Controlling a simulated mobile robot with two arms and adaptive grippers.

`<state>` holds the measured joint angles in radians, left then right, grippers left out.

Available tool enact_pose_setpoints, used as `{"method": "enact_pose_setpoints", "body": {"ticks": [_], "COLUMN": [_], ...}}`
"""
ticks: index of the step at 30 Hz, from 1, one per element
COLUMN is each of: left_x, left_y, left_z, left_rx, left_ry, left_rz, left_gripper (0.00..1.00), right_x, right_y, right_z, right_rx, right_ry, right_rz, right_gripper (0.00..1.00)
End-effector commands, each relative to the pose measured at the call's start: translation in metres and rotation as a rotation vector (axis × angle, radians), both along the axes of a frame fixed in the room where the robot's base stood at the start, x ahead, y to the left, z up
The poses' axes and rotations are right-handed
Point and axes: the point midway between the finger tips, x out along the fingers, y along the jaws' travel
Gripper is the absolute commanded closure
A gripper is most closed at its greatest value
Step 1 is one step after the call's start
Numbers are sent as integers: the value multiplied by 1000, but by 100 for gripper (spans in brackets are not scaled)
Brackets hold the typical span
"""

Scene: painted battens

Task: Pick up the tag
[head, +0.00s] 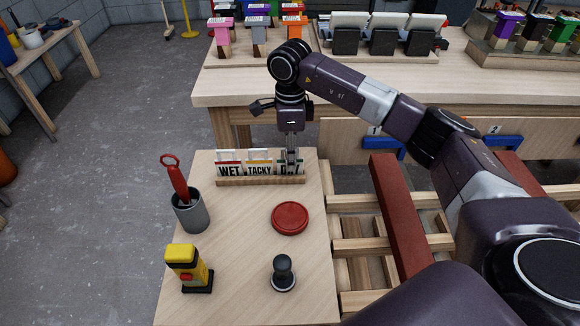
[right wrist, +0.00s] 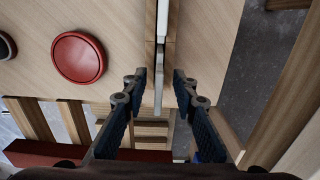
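Three upright tags stand in a slotted wooden rack (head: 260,181): WET (head: 230,171), TACKY (head: 260,170) and a right-hand one (head: 284,169) whose lettering is partly covered and seems to read DRY. My right gripper (head: 291,165) points down at the right-hand tag, with its fingers hiding part of it. In the right wrist view, my right gripper (right wrist: 159,78) is open. A white tag edge (right wrist: 158,85) lies between its fingers, with a gap on both sides. My left gripper is not in view.
On the same small table (head: 230,240) are a red round lid (head: 290,218), a grey cup (head: 191,211) with a red-handled tool, a yellow-black device (head: 188,268) and a black knob (head: 284,272). A red batten (head: 400,215) lies on the slatted frame at right.

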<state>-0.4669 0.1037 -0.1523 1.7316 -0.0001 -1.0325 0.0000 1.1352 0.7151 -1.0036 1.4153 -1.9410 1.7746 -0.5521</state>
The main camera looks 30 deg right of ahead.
Motion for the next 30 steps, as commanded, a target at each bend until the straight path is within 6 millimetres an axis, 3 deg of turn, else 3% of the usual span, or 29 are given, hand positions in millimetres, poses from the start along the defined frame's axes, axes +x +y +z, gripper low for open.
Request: {"method": "enact_pose_setpoints", "body": {"ticks": [3,6,12,20,30], "left_x": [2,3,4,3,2], "left_y": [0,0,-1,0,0], "left_z": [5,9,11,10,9], "left_rx": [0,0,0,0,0], "left_ry": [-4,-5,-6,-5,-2], "left_rz": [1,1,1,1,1], "left_gripper": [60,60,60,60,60], "right_x": [-2,-1,-1,-1,-1], "right_y": [3,3,2,2,2], "right_z": [-21,-30,-30,-30,-30], "right_rx": [1,0,0,1,0], "right_ry": [3,1,-1,0,-1], "right_rz": [0,0,0,0,0], "right_gripper": [74,74,74,100,100]}}
